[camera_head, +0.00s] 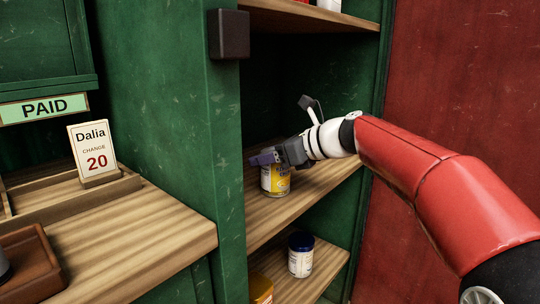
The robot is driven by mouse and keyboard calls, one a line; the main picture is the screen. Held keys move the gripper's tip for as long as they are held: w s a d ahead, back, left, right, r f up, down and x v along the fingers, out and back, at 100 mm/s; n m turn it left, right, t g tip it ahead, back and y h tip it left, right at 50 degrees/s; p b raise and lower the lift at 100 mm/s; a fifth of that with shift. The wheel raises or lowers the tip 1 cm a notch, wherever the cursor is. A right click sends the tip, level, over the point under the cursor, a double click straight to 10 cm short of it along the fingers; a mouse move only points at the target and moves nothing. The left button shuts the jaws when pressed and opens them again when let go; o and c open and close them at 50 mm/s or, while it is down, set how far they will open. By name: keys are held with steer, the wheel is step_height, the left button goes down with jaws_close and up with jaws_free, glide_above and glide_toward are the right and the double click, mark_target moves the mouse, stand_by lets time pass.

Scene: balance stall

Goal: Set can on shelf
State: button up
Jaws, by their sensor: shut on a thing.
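A yellow and white can (275,181) is upright at the middle wooden shelf (290,212) of the green cabinet. My gripper (266,159) is shut on the can near its top, and its fingers hide the can's upper part. The can's base appears to be at the shelf board; I cannot tell whether it bears its full weight there. My red and white arm reaches in from the right.
A white can with a dark blue lid (300,254) and a yellow-orange container (261,288) stand on the lower shelf. The top shelf (310,14) holds items. A green post (228,150) separates the shelves from the wooden counter (140,232), with a "Dalia" card (93,150).

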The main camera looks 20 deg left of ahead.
steer(key=o, duration=1.2)
steer(key=shift+d+r, duration=0.15)
steer(key=shift+d, duration=0.05)
steer(key=p+v, duration=0.1)
steer(key=v, duration=1.1)
steer(key=s+d+f+n+t+h, duration=0.2)
steer(key=s+d+f+n+h, duration=1.1)
steer(key=s+d+f+n, duration=0.7)
steer(key=s+d+f, duration=0.3)
steer(key=s+f, duration=0.1)
steer(key=s, duration=0.1)
steer(key=shift+s+d+f+n, duration=0.15)
steer(key=shift+s+d+n, duration=0.05)
steer(key=shift+d+n, duration=0.1)
